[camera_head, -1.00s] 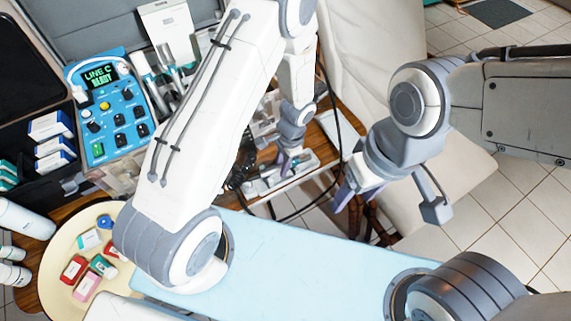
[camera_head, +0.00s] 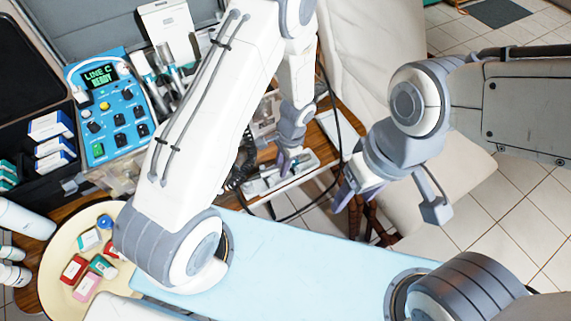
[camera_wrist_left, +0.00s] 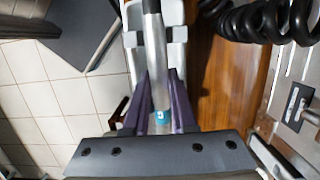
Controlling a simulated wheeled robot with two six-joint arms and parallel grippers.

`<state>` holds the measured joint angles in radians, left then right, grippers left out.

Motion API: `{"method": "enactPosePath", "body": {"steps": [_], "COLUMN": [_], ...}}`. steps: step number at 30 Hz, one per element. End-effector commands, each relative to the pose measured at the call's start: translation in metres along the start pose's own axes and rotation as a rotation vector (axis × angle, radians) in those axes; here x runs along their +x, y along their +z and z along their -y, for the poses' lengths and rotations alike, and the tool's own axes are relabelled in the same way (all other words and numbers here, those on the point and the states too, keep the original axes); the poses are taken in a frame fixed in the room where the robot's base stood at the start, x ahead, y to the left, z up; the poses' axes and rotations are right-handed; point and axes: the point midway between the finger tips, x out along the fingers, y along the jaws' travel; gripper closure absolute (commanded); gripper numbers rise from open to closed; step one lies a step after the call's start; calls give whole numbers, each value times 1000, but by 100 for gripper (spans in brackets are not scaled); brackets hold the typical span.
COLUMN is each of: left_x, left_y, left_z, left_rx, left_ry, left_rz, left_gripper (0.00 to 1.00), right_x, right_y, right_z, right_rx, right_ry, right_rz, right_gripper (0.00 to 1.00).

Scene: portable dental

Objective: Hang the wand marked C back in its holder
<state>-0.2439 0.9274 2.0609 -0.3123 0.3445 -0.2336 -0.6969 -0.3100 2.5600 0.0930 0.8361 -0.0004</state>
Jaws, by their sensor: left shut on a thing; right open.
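My left gripper (camera_head: 286,160) is over the narrow side tray and shut on the wand. In the left wrist view the purple fingers (camera_wrist_left: 161,105) stand on either side of the wand (camera_wrist_left: 153,45), a grey metal rod with a teal band near the fingers. The band bears a small white mark that looks like C. The wand lies along a white holder piece (camera_wrist_left: 176,50) with dark parts; I cannot tell whether it is seated. My right gripper (camera_head: 354,190) is open and empty, off to the right above the floor side.
The blue control unit (camera_head: 112,110) reads "LINE C READY". Black coiled hoses (camera_wrist_left: 262,22) are close on the right of the left wrist view. A pale blue surface (camera_head: 300,262) lies clear in front. A round cream tray (camera_head: 58,268) holds small boxes.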

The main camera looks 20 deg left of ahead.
Motion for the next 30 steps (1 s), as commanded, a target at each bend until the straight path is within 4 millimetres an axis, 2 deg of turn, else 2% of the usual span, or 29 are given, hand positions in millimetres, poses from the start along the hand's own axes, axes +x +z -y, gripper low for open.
{"method": "enactPosePath", "body": {"steps": [11,30], "left_x": [-4,-48], "left_y": [1,10], "left_z": [0,0], "left_rx": [0,-1], "left_ry": [0,0], "left_rz": [0,0], "left_gripper": [100,100], "right_x": [-4,-43], "right_y": [0,-2], "right_z": [0,3], "right_rx": [0,0], "right_ry": [0,0], "right_rz": [0,0], "right_gripper": [37,37]}}
